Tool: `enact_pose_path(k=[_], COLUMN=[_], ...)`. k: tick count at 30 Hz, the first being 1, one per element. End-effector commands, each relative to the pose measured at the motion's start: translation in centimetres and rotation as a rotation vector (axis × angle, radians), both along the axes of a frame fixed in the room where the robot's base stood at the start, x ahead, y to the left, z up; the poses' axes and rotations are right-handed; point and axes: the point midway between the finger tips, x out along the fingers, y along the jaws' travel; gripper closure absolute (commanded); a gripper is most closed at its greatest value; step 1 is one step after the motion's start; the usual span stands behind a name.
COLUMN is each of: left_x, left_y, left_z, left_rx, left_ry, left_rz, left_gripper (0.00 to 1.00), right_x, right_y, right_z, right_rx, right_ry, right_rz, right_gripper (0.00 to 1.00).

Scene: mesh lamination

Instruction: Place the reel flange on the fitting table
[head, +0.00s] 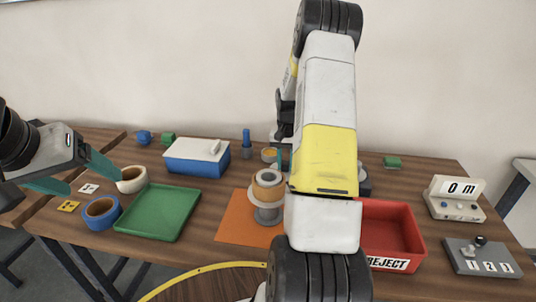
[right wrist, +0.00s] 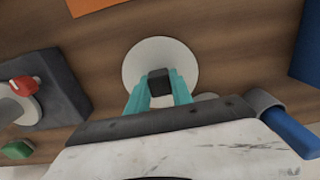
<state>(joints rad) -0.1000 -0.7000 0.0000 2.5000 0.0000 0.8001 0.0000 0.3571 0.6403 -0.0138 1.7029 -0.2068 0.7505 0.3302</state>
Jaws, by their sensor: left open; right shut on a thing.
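In the right wrist view, a round white disc with a dark square knob at its centre, which I take for the reel flange (right wrist: 147,62), lies before the wooden table top. My right gripper (right wrist: 158,84) has its teal fingers shut on the knob. I cannot tell whether the disc touches the wood. In the head view my right arm hides the disc and most of that gripper. My left gripper (head: 77,176) is open and empty at the left, near a tape roll. I cannot tell which surface is the fitting table.
An orange mat (head: 235,222) holds a grey stand with a tan roll (head: 267,186). Around it are a green tray (head: 158,213), a blue box with white lid (head: 197,157), a red REJECT bin (head: 397,228), tape rolls (head: 101,212) and a counter (head: 456,199). Wood shows between them.

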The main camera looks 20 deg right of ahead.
Motion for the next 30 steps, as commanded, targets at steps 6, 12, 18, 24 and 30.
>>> enact_pose_path(k=[6,12,18,24,30], left_x=[0.0,0.0,0.0,0.0,0.0], left_y=[0.0,0.0,0.0,0.0,0.0], left_z=[0.0,0.0,0.0,0.0,0.0], left_rx=[0.0,0.0,0.0,0.0,0.0], left_ry=[0.0,0.0,0.0,0.0,0.0], left_rz=[0.0,0.0,0.0,0.0,0.0], left_gripper=[0.24,0.24,0.24,0.24,0.24], right_x=[0.0,0.0,0.0,0.1,0.1], right_y=[0.0,0.0,0.0,0.0,0.0], right_z=[-0.1,-0.1,1.4,5.6,9.6], right_rx=[0.001,0.001,-0.001,-0.002,-0.002], right_ry=[0.001,0.001,-0.002,-0.003,-0.003], right_rz=[0.0,0.0,0.0,0.001,0.0], right_gripper=[0.51,0.51,0.51,0.51,0.51])
